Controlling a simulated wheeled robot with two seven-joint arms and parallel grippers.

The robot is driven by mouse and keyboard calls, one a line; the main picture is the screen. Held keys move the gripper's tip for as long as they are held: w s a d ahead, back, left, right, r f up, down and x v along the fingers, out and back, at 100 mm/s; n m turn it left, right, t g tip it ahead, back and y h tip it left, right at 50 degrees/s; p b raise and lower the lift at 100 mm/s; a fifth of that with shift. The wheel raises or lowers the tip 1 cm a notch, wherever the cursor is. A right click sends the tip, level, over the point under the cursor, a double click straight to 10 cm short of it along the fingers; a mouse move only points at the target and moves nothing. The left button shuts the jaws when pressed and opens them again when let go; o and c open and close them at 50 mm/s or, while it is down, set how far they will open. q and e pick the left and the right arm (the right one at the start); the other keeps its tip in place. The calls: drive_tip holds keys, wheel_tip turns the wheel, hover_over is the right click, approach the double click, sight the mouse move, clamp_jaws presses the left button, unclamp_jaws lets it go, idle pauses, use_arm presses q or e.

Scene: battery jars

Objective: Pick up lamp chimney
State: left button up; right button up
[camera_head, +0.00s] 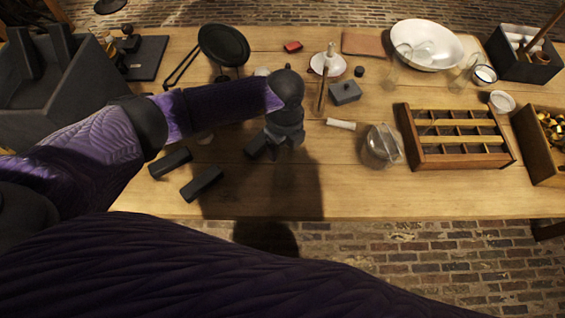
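My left arm reaches in from the left over the table. My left gripper (283,146) points down above the front middle of the table. Its fingers are small and dark, so I cannot tell whether they are open or shut. No held thing shows clearly. A clear glass tube (393,68), which may be the lamp chimney, stands at the back beside the white bowl. Another clear glass piece (463,76) leans right of the bowl; I cannot tell which one is the chimney. Both are well apart from the gripper, to its right and farther back. My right gripper is not in view.
A white bowl (425,38) is behind. Dark blocks (203,184) lie left of the gripper. A grey box (345,92) and candle holder (328,65) stand behind it. The front right is clear.

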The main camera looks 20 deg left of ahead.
use_arm(q)
clamp_jaws()
drive_tip(key=shift+r, duration=0.1)
